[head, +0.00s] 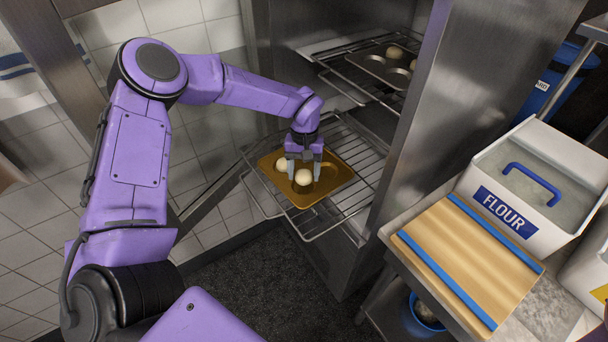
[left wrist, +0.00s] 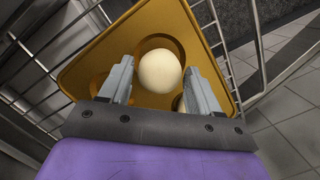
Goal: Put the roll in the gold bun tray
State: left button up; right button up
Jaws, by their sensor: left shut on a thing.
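The gold bun tray (head: 330,186) lies on a pulled-out wire rack in the open metal cabinet. My left gripper (head: 304,173) points down over it, its two fingers shut on a pale round roll (head: 304,178). In the left wrist view the roll (left wrist: 160,72) sits between the fingertips, at a round hollow of the tray (left wrist: 98,62). I cannot tell whether it touches the bottom. A second pale roll (head: 282,163) is in the tray just left of the gripper, partly hidden. My right gripper is not in view.
A higher rack holds a dark bun tray (head: 372,67) with pale rolls. The cabinet's metal side (head: 415,120) stands close right of the gold tray. A flour bin (head: 530,175) and a wooden board (head: 465,262) are on the right counter.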

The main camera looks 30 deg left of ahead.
aim_at(302, 183)
pick_arm(q)
notch_tip(302, 183, down, 3)
jog(key=shift+r, duration=0.15)
jog(key=shift+s+d, duration=0.1)
jog(key=shift+s, duration=0.15)
jog(key=shift+s+f, duration=0.1)
jog(key=shift+f, duration=0.25)
jog(key=shift+s+f+b, duration=0.3)
jog(key=shift+f+b, duration=0.05)
jog(key=shift+f, duration=0.05)
jog(key=o, duration=0.8)
jog(key=shift+d, duration=0.1)
jog(key=shift+c, duration=0.2)
jog(key=shift+r, duration=0.35)
jog(key=r, duration=0.1)
jog(key=w+r, duration=0.1)
jog(key=r, duration=0.1)
jog(key=w+r, duration=0.1)
jog(key=shift+a+r, duration=0.25)
jog(key=shift+a, duration=0.1)
jog(key=r, duration=0.3)
jog(key=r+b, duration=0.1)
jog(key=r, duration=0.3)
jog(key=shift+w+a+r, duration=0.15)
jog(key=shift+a+r, duration=0.05)
jog(key=shift+r, duration=0.1)
jog(key=shift+w+r, duration=0.15)
jog(key=shift+w, duration=0.15)
